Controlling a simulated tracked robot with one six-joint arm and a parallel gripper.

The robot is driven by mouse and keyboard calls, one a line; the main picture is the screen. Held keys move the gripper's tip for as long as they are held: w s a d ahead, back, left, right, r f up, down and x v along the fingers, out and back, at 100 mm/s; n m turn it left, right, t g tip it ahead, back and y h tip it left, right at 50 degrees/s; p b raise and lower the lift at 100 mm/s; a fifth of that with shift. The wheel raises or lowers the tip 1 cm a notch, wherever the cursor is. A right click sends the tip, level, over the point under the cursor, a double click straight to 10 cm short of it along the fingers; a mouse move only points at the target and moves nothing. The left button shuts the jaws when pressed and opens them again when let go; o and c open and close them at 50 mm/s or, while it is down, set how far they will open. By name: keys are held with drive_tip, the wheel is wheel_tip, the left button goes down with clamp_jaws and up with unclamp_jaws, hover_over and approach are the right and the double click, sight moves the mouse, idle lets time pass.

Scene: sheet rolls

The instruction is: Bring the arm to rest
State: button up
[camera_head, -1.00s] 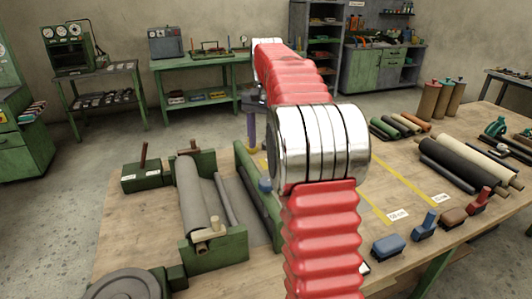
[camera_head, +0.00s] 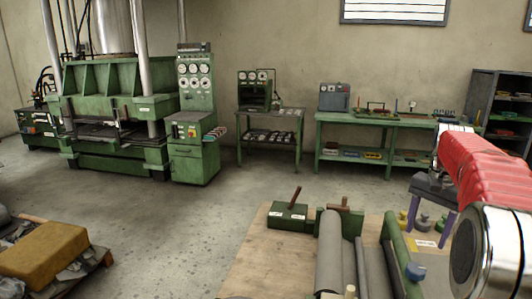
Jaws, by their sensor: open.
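My red ribbed arm (camera_head: 490,165) with its shiny metal joint (camera_head: 490,250) shows at the right edge of the head view. It reaches up from the lower right corner, and its upper end is near the dark shelf. My gripper is not visible; the arm's far end is hidden or out of the picture.
A wooden workbench (camera_head: 262,262) at the bottom holds a green roller frame (camera_head: 398,250) with a grey roll (camera_head: 329,250). A dark stool (camera_head: 432,187) stands beyond it. A green press (camera_head: 105,100) and a pallet with a yellow block (camera_head: 42,250) are left. Bare floor lies between.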

drive_tip(key=shift+n, duration=0.8)
drive_tip(key=s+a+f, duration=0.2)
drive_tip(key=shift+s+a+f, duration=0.1)
drive_tip(key=shift+f, duration=0.2)
drive_tip(key=s+a+n+t, duration=0.5)
drive_tip(key=s+a+n, duration=0.4)
drive_tip(key=s+a, duration=1.5)
drive_tip(key=shift+s+a+f, duration=0.25)
drive_tip(key=shift+a+f, duration=0.15)
drive_tip(key=shift+a, duration=0.6)
drive_tip(key=shift+c, duration=0.4)
